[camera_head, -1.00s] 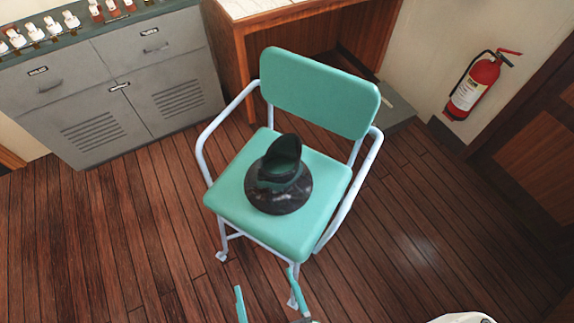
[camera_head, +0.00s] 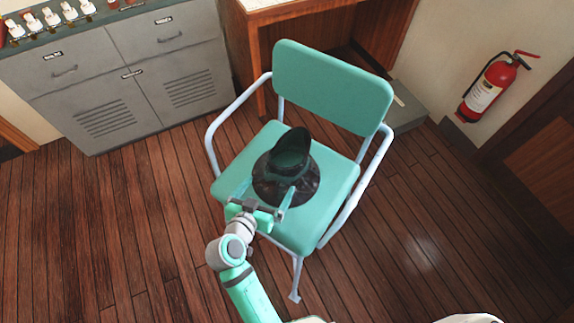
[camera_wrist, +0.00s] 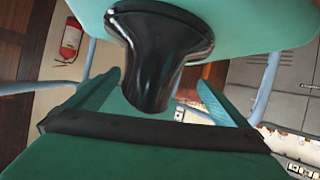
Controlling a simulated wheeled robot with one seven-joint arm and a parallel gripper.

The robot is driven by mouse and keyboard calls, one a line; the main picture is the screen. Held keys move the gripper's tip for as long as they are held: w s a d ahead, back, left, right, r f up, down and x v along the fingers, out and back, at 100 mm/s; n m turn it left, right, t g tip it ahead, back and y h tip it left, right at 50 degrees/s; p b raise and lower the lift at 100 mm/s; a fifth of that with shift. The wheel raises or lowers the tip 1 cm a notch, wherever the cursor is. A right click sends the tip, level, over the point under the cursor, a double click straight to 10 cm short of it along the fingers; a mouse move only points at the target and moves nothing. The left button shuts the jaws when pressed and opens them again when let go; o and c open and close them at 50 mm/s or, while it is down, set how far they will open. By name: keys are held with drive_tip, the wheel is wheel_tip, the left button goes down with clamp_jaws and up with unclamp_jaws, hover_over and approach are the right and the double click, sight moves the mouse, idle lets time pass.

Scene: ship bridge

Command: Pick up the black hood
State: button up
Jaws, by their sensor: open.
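The black hood (camera_head: 291,152) is a dark, glossy curved scoop on a round dark base (camera_head: 300,190). It rests on the seat of a teal chair (camera_head: 335,192). My gripper (camera_head: 264,198) is open at the front edge of the seat, its fingers pointing toward the hood and one on either side of the base's near part. In the wrist view the hood (camera_wrist: 155,70) hangs dark and glossy between my open fingers (camera_wrist: 160,92), with no clear contact visible. The near lower side of the base is partly hidden by my gripper.
White tubular armrests (camera_head: 362,188) flank the seat, and the teal backrest (camera_head: 333,85) rises behind the hood. Grey cabinets (camera_head: 130,85) stand at the back left and a wooden desk (camera_head: 310,30) behind the chair. A fire extinguisher (camera_head: 490,88) hangs on the right wall. The wooden floor is clear.

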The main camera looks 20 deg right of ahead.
sight(273, 167)
drive_tip(key=w+r+m, duration=0.1)
drive_tip(key=w+r+m+g+h, duration=0.1)
drive_tip(key=r, duration=0.1)
drive_tip(key=r+m+h, duration=0.1)
drive_tip(key=r, duration=0.1)
drive_tip(key=shift+w+d+r+m, duration=0.1)
drive_tip(key=shift+w+d+m, duration=0.2)
drive_tip(key=shift+w+d, duration=0.1)
drive_tip(key=shift+w+d+h, duration=0.15)
drive_tip(key=shift+h, duration=0.15)
drive_tip(key=shift+g, duration=0.3)
drive_tip(key=x, duration=0.5)
drive_tip(key=shift+s+f+x, duration=0.1)
drive_tip(key=shift+x, duration=1.2)
drive_tip(key=shift+s+f+x, duration=0.1)
drive_tip(key=shift+x, duration=1.25)
drive_tip(key=c, duration=1.7)
drive_tip(key=shift+r, duration=0.1)
drive_tip(key=shift+c, duration=0.2)
drive_tip(key=shift+r, duration=0.1)
